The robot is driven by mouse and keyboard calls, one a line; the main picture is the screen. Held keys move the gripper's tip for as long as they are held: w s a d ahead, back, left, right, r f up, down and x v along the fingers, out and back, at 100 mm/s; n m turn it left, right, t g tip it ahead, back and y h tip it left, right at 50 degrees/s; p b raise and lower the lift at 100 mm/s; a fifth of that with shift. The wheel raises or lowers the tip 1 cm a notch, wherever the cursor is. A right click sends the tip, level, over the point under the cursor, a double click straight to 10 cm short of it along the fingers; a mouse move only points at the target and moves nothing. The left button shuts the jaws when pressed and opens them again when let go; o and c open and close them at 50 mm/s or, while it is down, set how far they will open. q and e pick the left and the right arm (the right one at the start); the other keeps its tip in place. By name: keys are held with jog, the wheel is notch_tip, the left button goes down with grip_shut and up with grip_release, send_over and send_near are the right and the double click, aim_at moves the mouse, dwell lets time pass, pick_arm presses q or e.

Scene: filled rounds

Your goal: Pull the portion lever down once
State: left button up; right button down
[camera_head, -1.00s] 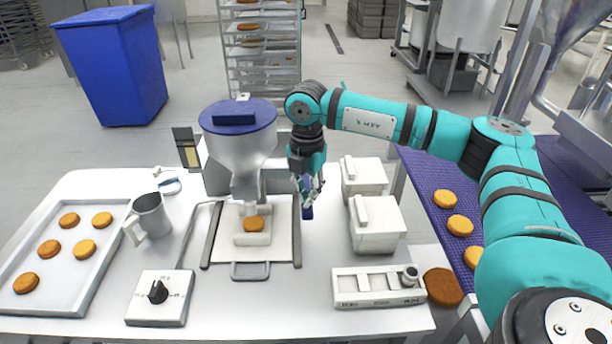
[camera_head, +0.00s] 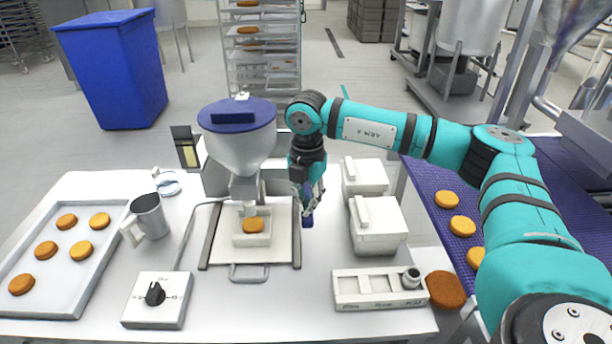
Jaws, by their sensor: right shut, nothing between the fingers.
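The depositor has a grey funnel hopper (camera_head: 240,152) with a blue lid, standing at the back middle of the white table. A biscuit (camera_head: 253,225) lies under its nozzle on a pale holder. The portion lever's blue grip (camera_head: 307,221) shows at the right of the depositor, pointing down. My right gripper (camera_head: 307,199) is shut and empty, right at the lever, its fingers overlapping the upper part of the grip. Whether they touch it I cannot tell. The lever's arm is mostly hidden behind my gripper. My left gripper is not in view.
White lidded tubs (camera_head: 378,228) stand close to the right of my gripper. A dial box (camera_head: 158,299), a metal jug (camera_head: 150,216) and a tray (camera_head: 68,300) of biscuits are on the left. A control panel (camera_head: 378,289) lies at the front right, beside a purple conveyor (camera_head: 423,184).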

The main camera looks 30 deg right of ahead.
jog(key=shift+f, duration=0.15)
jog(key=shift+s+a+f+b, duration=0.1)
jog(key=shift+f+b, duration=0.7)
jog(key=shift+f, duration=0.3)
jog(key=shift+f, duration=0.15)
dwell(0.4)
notch_tip(320, 180, up, 15)
jog(key=p, duration=0.9)
jog(key=shift+p, duration=0.35)
dwell(0.6)
